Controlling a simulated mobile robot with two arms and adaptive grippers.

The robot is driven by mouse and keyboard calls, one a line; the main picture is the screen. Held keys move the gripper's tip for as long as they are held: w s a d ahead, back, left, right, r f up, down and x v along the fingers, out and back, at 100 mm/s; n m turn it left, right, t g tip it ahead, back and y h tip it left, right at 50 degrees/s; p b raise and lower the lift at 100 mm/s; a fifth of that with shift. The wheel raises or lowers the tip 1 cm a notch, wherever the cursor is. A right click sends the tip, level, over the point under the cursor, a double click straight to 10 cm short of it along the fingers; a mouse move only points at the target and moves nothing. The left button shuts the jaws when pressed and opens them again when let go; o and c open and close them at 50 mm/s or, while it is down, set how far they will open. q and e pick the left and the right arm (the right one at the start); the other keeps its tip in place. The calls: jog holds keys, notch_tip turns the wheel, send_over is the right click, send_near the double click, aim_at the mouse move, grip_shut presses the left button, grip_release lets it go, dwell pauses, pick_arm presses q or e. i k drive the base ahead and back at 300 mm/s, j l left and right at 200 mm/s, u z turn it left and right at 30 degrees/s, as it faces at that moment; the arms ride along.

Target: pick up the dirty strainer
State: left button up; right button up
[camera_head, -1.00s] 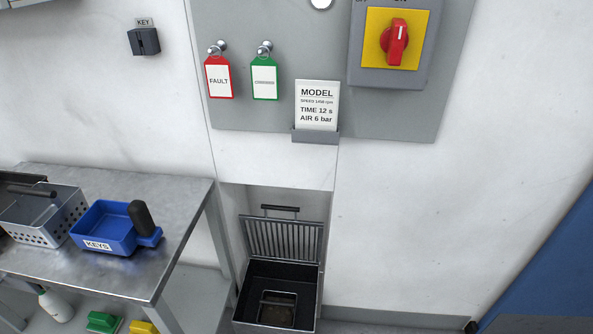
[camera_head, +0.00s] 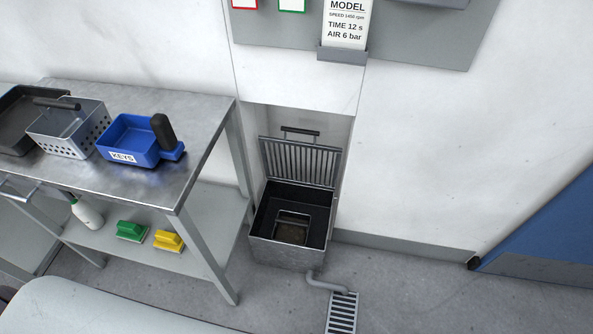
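A small dark square insert with brownish matter in it (camera_head: 292,231) sits inside an open metal box (camera_head: 285,252) on the floor, in a wall recess; it looks like the dirty strainer, though its details are too small to be sure. The box's slatted lid (camera_head: 300,163) stands raised at the back, with a dark handle on top. A grey perforated basket with a dark handle (camera_head: 70,135) stands on the steel table and looks clean. Neither of my grippers is in view.
The steel table (camera_head: 205,130) also holds a blue KEYS tray (camera_head: 140,143) and a dark tray (camera_head: 22,115). Its lower shelf holds a bottle (camera_head: 88,214), a green brush (camera_head: 132,231) and a yellow brush (camera_head: 168,240). A pipe runs from the box to a floor drain (camera_head: 342,312).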

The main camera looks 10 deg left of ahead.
aim_at(292, 227)
jog(key=i+l+u, duration=0.1)
jog(key=u, duration=0.3)
jog(key=i+l+u, duration=0.1)
jog(key=l+u, duration=0.45)
jog(key=u, duration=0.2)
jog(key=i, duration=0.05)
